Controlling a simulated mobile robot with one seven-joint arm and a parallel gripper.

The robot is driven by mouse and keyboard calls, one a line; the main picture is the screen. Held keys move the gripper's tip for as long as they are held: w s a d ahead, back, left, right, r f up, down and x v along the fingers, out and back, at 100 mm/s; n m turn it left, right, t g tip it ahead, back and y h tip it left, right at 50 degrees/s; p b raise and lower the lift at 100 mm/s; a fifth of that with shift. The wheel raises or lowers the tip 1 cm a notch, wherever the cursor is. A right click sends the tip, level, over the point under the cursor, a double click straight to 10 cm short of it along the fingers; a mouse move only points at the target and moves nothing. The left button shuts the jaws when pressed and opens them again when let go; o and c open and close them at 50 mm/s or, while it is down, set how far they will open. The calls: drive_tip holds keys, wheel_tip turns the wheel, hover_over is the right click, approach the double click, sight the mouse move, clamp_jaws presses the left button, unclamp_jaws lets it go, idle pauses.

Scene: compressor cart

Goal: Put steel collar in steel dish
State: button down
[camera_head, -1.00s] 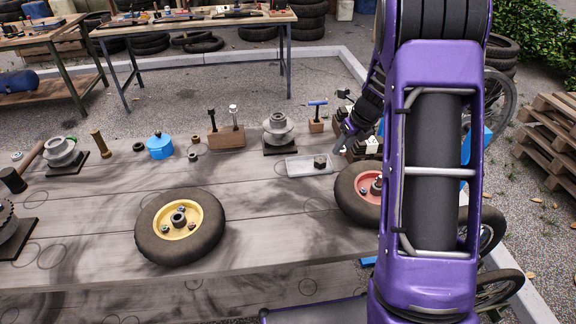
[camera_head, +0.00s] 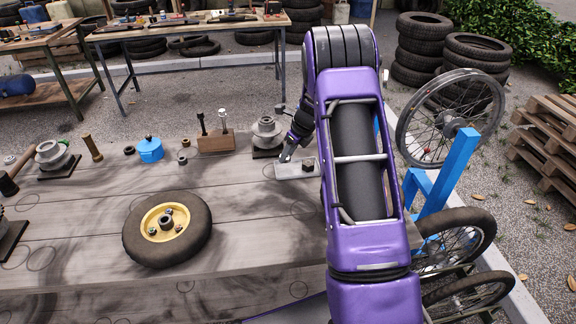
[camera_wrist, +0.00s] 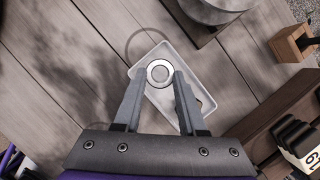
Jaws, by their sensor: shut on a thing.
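The steel collar (camera_wrist: 160,73) is a small grey ring between my fingertips in the wrist view. My gripper (camera_wrist: 160,78) is shut on its two sides. The steel dish (camera_wrist: 206,103), a pale rectangular tray, lies below the collar, partly covered by the fingers. In the head view the dish (camera_head: 283,174) lies on the bench, with a small dark piece (camera_head: 309,166) at its right end. My gripper (camera_head: 285,157) is over its left end there. The height of the collar above the dish is hard to tell.
A grey pulley-like part (camera_head: 267,133) stands just behind the dish, with a wooden block of tools (camera_head: 216,143) to its left. A yellow-hubbed wheel (camera_head: 167,229) lies in front. Bare bench lies between wheel and dish. My arm hides the bench's right side.

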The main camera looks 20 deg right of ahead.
sight(288, 172)
drive_tip(key=shift+f, duration=2.15)
drive_tip(key=shift+f, duration=0.1)
drive_tip(key=c, duration=0.8)
unclamp_jaws()
drive_tip(key=shift+o, duration=0.2)
drive_tip(key=shift+r, duration=0.2)
drive_tip(key=v, duration=1.1)
drive_tip(key=shift+s+r+p, duration=0.2)
drive_tip(key=shift+r+p, duration=0.15)
drive_tip(key=shift+d, duration=0.15)
